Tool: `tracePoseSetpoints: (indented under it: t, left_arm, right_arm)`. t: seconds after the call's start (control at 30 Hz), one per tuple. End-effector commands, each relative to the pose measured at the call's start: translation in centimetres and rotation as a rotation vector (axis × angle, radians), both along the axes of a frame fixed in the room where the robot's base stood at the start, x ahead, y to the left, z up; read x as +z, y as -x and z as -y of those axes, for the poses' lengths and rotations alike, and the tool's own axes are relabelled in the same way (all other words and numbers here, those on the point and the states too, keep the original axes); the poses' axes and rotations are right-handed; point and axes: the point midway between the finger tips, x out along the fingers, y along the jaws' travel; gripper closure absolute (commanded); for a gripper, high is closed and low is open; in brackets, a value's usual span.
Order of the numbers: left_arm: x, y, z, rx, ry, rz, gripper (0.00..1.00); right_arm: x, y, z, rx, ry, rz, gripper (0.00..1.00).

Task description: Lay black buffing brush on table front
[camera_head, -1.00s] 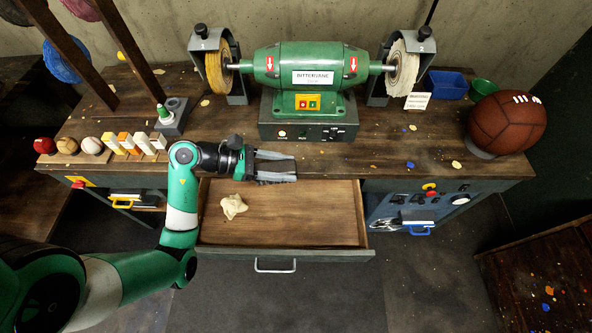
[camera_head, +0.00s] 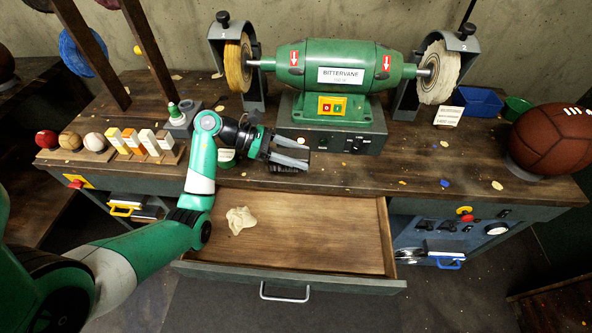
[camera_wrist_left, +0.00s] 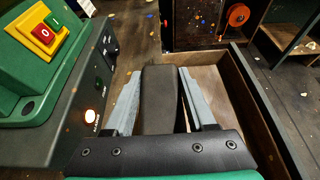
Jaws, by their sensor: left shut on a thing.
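My left gripper (camera_head: 300,155) is shut on the black buffing brush (camera_head: 284,168). It is over the front strip of the wooden table (camera_head: 350,178), just in front of the grinder's grey base. In the left wrist view the dark brush (camera_wrist_left: 160,98) lies lengthwise between the two grey fingers, beside the base. The gripper hides part of the brush in the head view. I cannot tell whether the brush touches the table top. My right gripper is not in view.
The green bench grinder (camera_head: 337,66) stands behind the gripper. An open drawer (camera_head: 320,235) with a crumpled cream cloth (camera_head: 240,220) juts out below the table edge. Balls and blocks (camera_head: 140,142) stand at the left, a brown ball (camera_head: 552,138) at the right. The table right of the gripper is mostly clear.

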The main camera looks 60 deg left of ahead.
Motion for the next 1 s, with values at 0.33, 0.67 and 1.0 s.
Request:
tracePoseSetpoints:
  t: [0.33,0.67,1.0]
  left_arm:
    - [-3.8,-0.3,-3.1,0.001,-0.001,0.002,1.0]
    - [-7.7,-0.2,-3.6,0.0,0.0,0.0,1.0]
    - [-7.9,-0.3,-3.6,0.0,0.0,0.0,1.0]
  right_arm:
    - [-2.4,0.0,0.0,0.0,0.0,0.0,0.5]
    - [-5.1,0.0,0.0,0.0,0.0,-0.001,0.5]
    - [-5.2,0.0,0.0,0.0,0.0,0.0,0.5]
